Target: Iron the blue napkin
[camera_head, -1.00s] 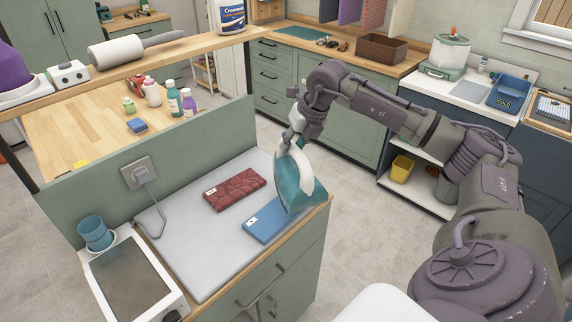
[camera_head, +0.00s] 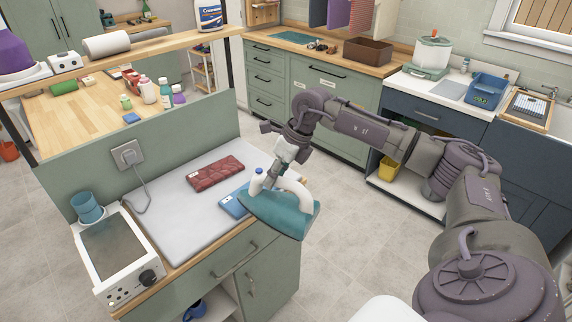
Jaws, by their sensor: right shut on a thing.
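The blue napkin (camera_head: 233,203) lies folded on the grey ironing mat (camera_head: 165,222), near the counter's right end; much of it is hidden behind the iron. The iron (camera_head: 280,211) has a teal body and a white handle. My right gripper (camera_head: 275,178) is shut on the iron's handle, its fingertips partly hidden by the handle. The iron is over the napkin's right part and the counter's front edge; I cannot tell whether it touches the napkin. My left gripper is not in view.
A folded red napkin (camera_head: 216,173) lies on the mat behind the blue one. A white appliance with a dark top (camera_head: 112,250) and a blue cup (camera_head: 88,207) stand at the left. A power outlet (camera_head: 127,154) with a cord is on the green panel.

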